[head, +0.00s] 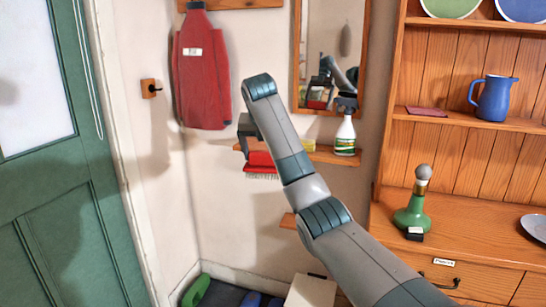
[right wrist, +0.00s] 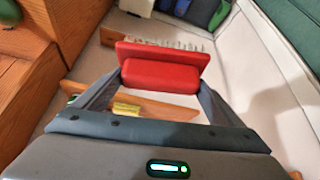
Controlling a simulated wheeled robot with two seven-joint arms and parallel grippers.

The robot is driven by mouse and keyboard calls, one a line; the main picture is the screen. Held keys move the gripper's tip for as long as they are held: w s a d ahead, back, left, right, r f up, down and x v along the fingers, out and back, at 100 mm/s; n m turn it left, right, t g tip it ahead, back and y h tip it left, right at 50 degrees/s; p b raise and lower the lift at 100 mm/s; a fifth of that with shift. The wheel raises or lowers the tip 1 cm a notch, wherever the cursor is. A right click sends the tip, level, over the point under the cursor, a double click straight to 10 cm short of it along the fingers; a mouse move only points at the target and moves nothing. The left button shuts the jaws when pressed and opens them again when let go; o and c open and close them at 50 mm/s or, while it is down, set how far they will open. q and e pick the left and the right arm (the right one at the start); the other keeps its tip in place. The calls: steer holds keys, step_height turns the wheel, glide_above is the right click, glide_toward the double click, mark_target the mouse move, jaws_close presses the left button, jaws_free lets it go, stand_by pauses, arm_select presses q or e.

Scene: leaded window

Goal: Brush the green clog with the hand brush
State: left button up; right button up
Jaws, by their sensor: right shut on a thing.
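The red hand brush (head: 260,158) is in my right gripper (head: 252,147), in front of the small wall shelf, with its bristles pointing down. In the right wrist view both fingers of the right gripper (right wrist: 162,76) close on the ends of the red brush back (right wrist: 160,73), and pale bristles show beyond it. In the head view my forearm hides part of the gripper. The green clog (head: 196,290) is on the floor at the bottom left, well below the brush and apart from it. A green shape (right wrist: 219,15) shows at the top of the wrist view. My left gripper is out of view.
The wall shelf (head: 325,155) holds a spray bottle (head: 345,136) and a yellow item (head: 308,145). Blue clogs (head: 251,299) stand right of the green one on a dark mat. A pale box (head: 312,290) is farther right. A dresser (head: 480,215) stands at right, a green door (head: 70,200) at left.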

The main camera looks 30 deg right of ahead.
steer(key=s+a+f+n+t+y, duration=0.15)
steer(key=s+a, duration=0.25)
steer(key=a, duration=0.4)
steer(key=s+a+f+n+g+y, duration=0.1)
steer(key=s+a+f+n, duration=0.2)
steer(key=a, duration=0.5)
steer(key=s+a+f+n, duration=0.1)
steer(key=s+a+f, duration=0.1)
steer(key=s+f, duration=0.5)
steer(key=s+a+f+n+y, duration=0.1)
steer(key=s+f, duration=0.5)
steer(key=s, duration=0.6)
steer(key=shift+a+f+n+t, duration=0.35)
steer(key=shift+a+n, duration=0.1)
steer(key=shift+a, duration=0.5)
steer(key=shift+a, duration=0.1)
